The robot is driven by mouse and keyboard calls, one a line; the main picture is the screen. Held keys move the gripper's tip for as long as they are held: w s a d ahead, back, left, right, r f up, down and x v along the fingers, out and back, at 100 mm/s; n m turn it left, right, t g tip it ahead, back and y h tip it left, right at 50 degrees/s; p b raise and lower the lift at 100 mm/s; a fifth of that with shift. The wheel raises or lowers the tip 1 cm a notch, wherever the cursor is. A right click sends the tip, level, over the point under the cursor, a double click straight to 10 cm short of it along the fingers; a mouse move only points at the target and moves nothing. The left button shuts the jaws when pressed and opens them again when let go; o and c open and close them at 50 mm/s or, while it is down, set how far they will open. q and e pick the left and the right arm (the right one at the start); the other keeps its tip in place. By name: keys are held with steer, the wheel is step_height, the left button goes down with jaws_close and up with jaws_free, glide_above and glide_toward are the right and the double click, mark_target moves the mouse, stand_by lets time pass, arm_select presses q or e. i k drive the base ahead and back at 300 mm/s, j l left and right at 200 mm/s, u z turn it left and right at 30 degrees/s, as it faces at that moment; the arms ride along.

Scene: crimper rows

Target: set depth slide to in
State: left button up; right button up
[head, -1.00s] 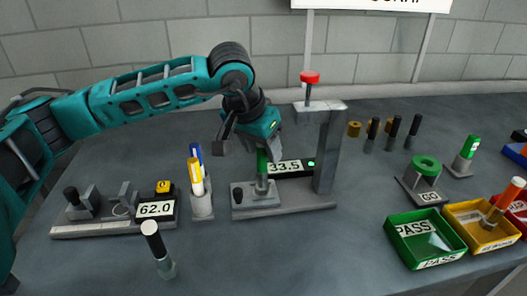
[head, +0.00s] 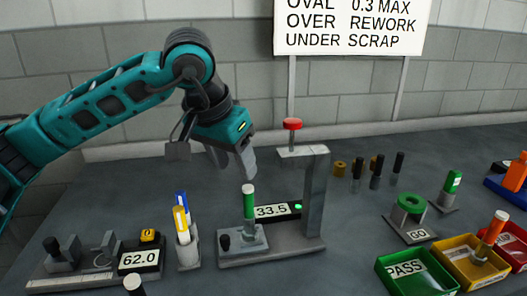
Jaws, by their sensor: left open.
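The press stand (head: 314,200) has a red-topped plunger (head: 292,124) and a low grey base. A grey slide block (head: 243,240) with a black knob (head: 224,241) sits at the left of this base; I take it for the depth slide. Whether the slide is in or out I cannot tell. My left gripper (head: 212,160) is open and empty, above and a little left of the green-topped piece, apart from it. My right gripper is not in view.
A display reading 33.5 (head: 272,211) is behind the base. Left are a pen holder (head: 189,252) and a gauge reading 62.0 (head: 139,259). Right are a GO gauge (head: 410,218), a green PASS tray (head: 415,275) and a yellow tray (head: 472,262). Bare table lies right of the stand.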

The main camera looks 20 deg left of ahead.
mark_target(232, 244)
steer(key=k, duration=1)
